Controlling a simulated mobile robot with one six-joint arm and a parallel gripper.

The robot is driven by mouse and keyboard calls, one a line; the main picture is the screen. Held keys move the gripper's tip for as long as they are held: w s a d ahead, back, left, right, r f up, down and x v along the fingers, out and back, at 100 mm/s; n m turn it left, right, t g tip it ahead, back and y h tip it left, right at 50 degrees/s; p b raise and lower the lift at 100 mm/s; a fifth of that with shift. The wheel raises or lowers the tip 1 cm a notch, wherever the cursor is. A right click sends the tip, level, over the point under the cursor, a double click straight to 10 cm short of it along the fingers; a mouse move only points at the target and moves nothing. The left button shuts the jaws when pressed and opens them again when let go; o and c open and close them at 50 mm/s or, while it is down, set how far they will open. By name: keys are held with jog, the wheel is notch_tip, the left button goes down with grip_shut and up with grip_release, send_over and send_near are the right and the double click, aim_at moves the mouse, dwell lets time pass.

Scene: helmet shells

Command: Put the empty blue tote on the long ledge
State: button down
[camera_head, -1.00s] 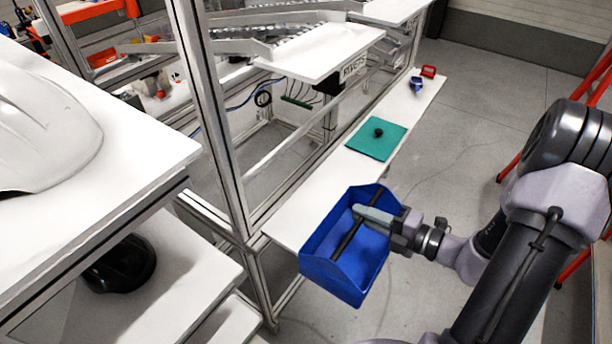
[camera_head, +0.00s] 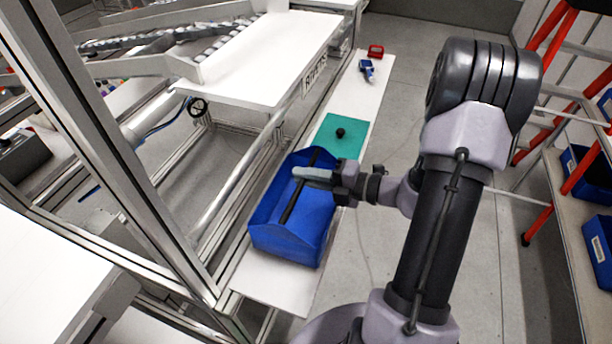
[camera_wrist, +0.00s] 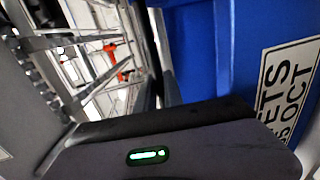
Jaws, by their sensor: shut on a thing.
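The blue tote (camera_head: 288,240) hangs in my gripper (camera_head: 312,176) over the near part of the long white ledge (camera_head: 268,283). The gripper is shut on the tote's dark centre bar, at its right side. The tote looks empty. I cannot tell whether its base touches the ledge. In the wrist view the tote's blue wall (camera_wrist: 205,50) fills the upper right, with a white printed label on it.
A green mat (camera_head: 342,136) with a small black knob (camera_head: 340,132) lies on the ledge just beyond the tote. A blue tool (camera_head: 367,69) and a red item (camera_head: 376,51) lie at the far end. A metal frame stands left; an orange ladder (camera_head: 548,130) stands right.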

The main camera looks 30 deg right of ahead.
jog(key=f+b, duration=0.2)
jog(key=b, duration=0.1)
jog(key=f+b, duration=0.1)
jog(key=f, duration=0.1)
jog(key=shift+s+a, duration=0.25)
jog(key=shift+a, duration=0.05)
jog(key=shift+r, duration=0.35)
jog(key=c, duration=1.9)
grip_release()
jog(key=shift+f, duration=0.15)
jog(key=o, duration=0.4)
jog(key=shift+o, duration=0.2)
